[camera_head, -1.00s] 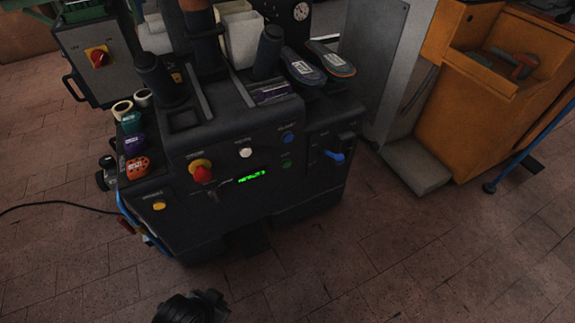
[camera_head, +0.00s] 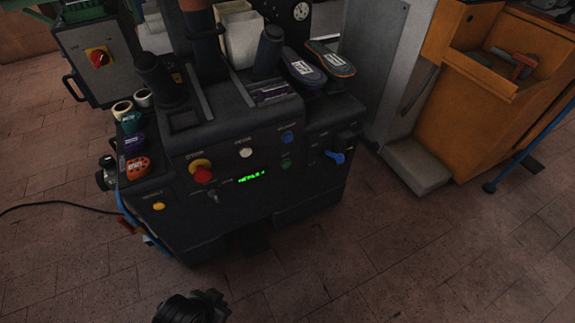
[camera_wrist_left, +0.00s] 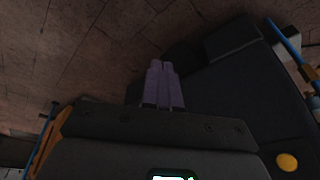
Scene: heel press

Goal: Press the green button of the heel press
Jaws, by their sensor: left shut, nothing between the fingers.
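The heel press (camera_head: 240,213) is a dark machine in the middle of the head view. Its green button (camera_head: 286,163) is small and dark, on the front panel below a blue button (camera_head: 288,137) and right of the lit green display (camera_head: 252,175). A black part of my arm shows at the bottom edge of the head view, well in front of the press; no fingertips can be made out there. In the left wrist view my left gripper (camera_wrist_left: 162,66) has its fingers together, empty, beside the dark press body. The green button is not in the wrist view. My right gripper is not in view.
The panel also has a red knob on yellow (camera_head: 202,172), a white button (camera_head: 245,152), a yellow button (camera_head: 158,206) and a blue lever (camera_head: 334,156). A blue hose runs along the left side. The brick floor in front is clear. An orange cabinet (camera_head: 470,130) stands right.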

